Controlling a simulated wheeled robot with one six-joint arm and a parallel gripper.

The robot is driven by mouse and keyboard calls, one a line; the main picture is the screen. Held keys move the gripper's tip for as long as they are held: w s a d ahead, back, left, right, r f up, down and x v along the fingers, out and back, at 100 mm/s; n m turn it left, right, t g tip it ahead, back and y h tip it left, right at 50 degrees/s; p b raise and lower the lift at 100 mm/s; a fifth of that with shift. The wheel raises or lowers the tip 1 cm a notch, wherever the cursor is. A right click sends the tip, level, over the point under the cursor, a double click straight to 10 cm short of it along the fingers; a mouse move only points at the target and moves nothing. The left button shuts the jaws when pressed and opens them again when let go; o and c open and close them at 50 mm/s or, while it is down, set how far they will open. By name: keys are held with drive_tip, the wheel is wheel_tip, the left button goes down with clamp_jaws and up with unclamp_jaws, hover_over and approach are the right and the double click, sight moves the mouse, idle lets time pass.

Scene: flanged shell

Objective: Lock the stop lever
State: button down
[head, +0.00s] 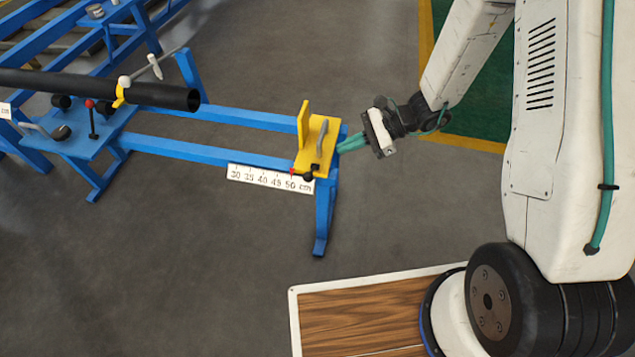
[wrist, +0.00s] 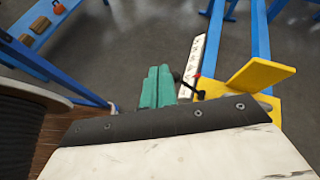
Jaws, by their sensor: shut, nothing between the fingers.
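The yellow stop (head: 315,150) sits at the right end of the blue rail, with an upright yellow plate on its left side. A grey bar lies on its top. The stop lever (head: 312,171), dark with a black knob, shows at its front edge by the scale. In the wrist view the lever (wrist: 199,94) is just right of my fingertips, beside the yellow stop (wrist: 250,86). My gripper (head: 342,147), with teal fingers, is shut and empty at the right side of the stop. In the wrist view its fingertips (wrist: 159,72) are together. I cannot tell whether they touch the stop.
A white centimetre scale (head: 268,180) runs along the rail, with a red pointer near 50. A black pipe (head: 110,88) lies on the blue stand at the left. A wooden board (head: 360,315) is at the bottom. Grey floor around the stop is clear.

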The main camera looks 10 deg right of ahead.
sight(312, 171)
wheel_tip(312, 171, down, 18)
drive_tip(key=d+m+t, duration=0.1)
drive_tip(key=m+t, duration=0.2)
drive_tip(key=m, duration=0.4)
drive_tip(key=shift+s+d+r+h, duration=0.15)
drive_tip(key=shift+d+h, duration=0.15)
drive_tip(key=shift+a, duration=0.1)
drive_tip(key=w+a+f, duration=0.1)
drive_tip(key=w+a, duration=0.2)
drive_tip(key=a, duration=0.5)
drive_tip(key=shift+a, duration=0.35)
drive_tip(key=shift+w+d, duration=0.1)
